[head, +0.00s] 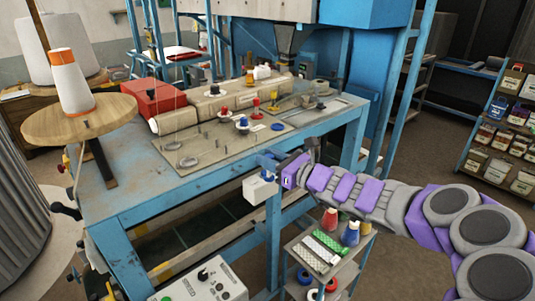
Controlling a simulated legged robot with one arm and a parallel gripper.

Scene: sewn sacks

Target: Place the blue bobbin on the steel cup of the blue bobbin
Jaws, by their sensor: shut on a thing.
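My arm reaches in from the right, and my gripper (282,172) is at the front edge of the workbench, beside a bright blue piece (268,160). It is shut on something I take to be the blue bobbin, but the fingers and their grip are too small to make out. On the plate on the bench are a small white and blue piece (242,123) and a flat blue disc (277,127), up and left of my gripper. I cannot tell for sure which small metal part is the steel cup of the blue bobbin.
The bench (140,190) carries a red box (159,98), a long tan roll (220,103) and small red and yellow pieces. A white box (258,188) hangs below its front edge. A cart (318,258) with coloured cones stands below my arm. A shelf (505,130) is right.

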